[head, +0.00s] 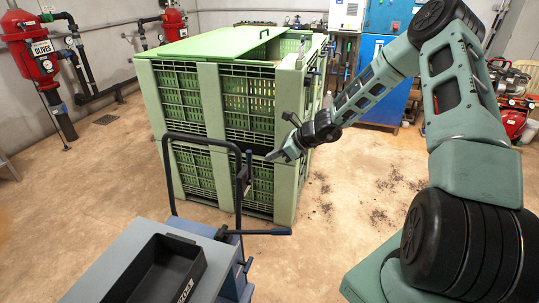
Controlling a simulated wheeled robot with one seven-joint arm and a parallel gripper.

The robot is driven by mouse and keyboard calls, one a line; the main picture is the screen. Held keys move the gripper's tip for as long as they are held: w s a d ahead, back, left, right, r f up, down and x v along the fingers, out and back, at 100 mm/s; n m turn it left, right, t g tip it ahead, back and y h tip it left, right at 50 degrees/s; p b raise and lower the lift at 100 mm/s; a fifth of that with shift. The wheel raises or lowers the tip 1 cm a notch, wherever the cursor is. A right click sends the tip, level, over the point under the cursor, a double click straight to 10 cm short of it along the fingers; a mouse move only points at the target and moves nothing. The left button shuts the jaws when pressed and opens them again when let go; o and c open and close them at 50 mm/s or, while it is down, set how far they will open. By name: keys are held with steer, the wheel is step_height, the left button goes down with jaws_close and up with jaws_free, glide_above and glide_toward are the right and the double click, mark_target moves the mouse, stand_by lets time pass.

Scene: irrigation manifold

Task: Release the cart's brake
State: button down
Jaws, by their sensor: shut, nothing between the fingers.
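The cart (128,258) stands at the bottom left, with a grey top, a blue frame and a dark upright push handle (200,141). A dark horizontal lever (258,232) with a bluish tip sticks out to the right at the handle's base; I cannot tell for certain that it is the brake. A small upright part (242,178) shows on the handle's right post. My gripper (275,156) is shut and empty, in front of the green crate stack, up and right of the lever and apart from it. The cart's wheels are hidden.
Green slatted crates (207,80) stand stacked behind the cart, with a green lid on top. A black tray (157,270) lies on the cart. Red tanks (32,55) with black pipes stand at the left wall. A blue cabinet (383,70) stands behind. Floor right of the crates is clear except for dark debris.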

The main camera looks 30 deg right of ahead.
steer(key=v, duration=0.9)
steer(key=shift+w+r, duration=0.3)
steer(key=shift+a, duration=0.15)
steer(key=s+a+r+n+g, duration=0.2)
steer(key=s+a+n, duration=0.3)
steer(key=a, duration=0.4)
steer(key=s+a+r+n+g, duration=0.1)
steer(key=s+a+n+g, duration=0.15)
steer(key=a+n, duration=0.5)
steer(key=s+a+r+n+g, duration=0.25)
steer(key=s+a+n, duration=0.2)
steer(key=a, duration=0.45)
steer(key=s+a+r+n+h, duration=0.1)
steer(key=s+a+n+h, duration=0.1)
steer(key=s+n, duration=0.7)
steer(key=s+a+r+n+h, duration=0.2)
steer(key=s+a+n+h, duration=0.1)
steer(key=s+n, duration=0.7)
steer(key=shift+a+g+h+b, duration=0.3)
steer(key=shift+a+g+b, duration=0.1)
steer(key=shift+a, duration=0.4)
